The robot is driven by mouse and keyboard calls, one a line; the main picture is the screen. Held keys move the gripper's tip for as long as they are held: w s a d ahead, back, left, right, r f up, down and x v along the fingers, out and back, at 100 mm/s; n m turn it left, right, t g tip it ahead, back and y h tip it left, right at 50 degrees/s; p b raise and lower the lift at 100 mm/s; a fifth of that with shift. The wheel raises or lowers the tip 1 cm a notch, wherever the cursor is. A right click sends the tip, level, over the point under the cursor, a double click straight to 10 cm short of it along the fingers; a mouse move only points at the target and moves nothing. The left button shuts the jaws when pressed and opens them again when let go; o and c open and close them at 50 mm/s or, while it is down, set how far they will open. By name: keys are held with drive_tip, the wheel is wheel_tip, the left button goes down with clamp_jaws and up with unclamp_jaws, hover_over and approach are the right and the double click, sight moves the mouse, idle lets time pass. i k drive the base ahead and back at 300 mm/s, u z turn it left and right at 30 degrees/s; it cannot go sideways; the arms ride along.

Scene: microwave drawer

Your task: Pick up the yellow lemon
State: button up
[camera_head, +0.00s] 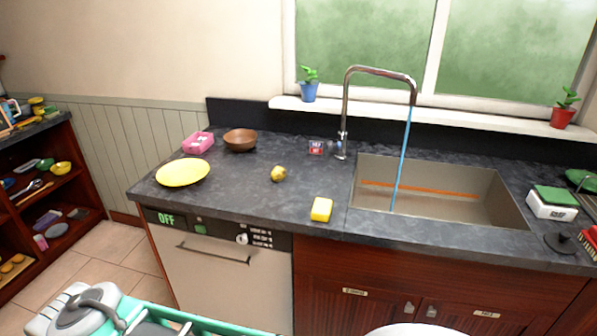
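A small, round, dull-yellow fruit (278,174), which looks like the lemon, lies on the dark stone counter (250,195). It is left of the sink and apart from the things around it. Its upper side and front are in plain view. My gripper is not in view, so I cannot see where it is relative to the lemon.
A yellow sponge (321,209) lies near the front edge. The sink (425,200) and tall faucet (345,110) are on the right. The dishwasher (220,265) below is closed.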

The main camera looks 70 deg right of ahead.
sight(279, 173)
drive_tip(key=z, duration=0.85)
drive_tip(key=i, duration=0.75)
drive_tip(key=z, duration=0.8)
drive_tip(key=i, duration=0.5)
